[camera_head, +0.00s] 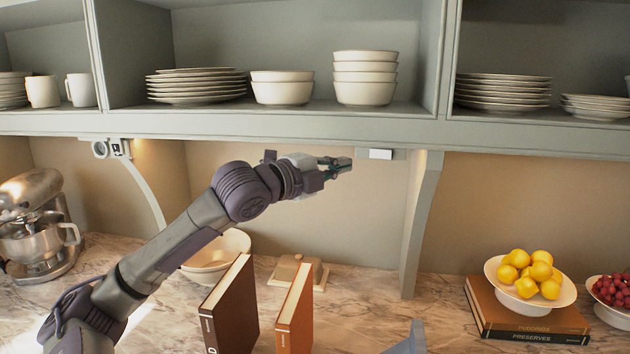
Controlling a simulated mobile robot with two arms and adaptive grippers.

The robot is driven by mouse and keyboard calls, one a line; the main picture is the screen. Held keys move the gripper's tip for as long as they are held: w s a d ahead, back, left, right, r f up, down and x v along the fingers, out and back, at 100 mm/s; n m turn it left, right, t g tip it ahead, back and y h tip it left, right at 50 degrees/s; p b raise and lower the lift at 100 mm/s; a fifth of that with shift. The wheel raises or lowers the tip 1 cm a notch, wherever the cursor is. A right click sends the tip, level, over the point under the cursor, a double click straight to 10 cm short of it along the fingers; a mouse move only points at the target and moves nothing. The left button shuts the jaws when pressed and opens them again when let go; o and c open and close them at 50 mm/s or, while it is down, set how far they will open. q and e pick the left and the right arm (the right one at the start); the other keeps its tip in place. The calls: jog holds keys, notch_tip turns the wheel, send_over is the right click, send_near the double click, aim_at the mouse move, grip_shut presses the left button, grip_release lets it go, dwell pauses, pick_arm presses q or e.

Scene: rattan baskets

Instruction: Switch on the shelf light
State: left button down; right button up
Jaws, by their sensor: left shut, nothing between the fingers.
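A small white rectangular piece (380,154) sits on a grey mount under the shelf's front edge (270,125), right of centre; it looks like a switch or light, I cannot tell which. My left gripper (345,165) is shut and empty. It points right, with its fingertips just left of the white piece and slightly lower in the picture. Whether they touch it is not clear. Warm light shows on the wall beneath the shelf. My right gripper is not in view.
A curved bracket (422,215) stands right of the gripper. Bowls (283,88) and plates (195,85) fill the shelf above. Below are a brown book (230,310), an orange book (295,315), a cream bowl (215,255) and a fruit bowl (528,301). A mixer (40,225) stands left.

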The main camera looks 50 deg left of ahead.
pick_arm(q)
jog(key=s+b, duration=0.1)
jog(key=s, duration=0.1)
jog(key=s+a, duration=0.1)
jog(key=s, duration=0.2)
jog(key=shift+s+a+b, duration=0.1)
jog(key=shift+a+b, duration=0.05)
jog(key=shift+b, duration=0.25)
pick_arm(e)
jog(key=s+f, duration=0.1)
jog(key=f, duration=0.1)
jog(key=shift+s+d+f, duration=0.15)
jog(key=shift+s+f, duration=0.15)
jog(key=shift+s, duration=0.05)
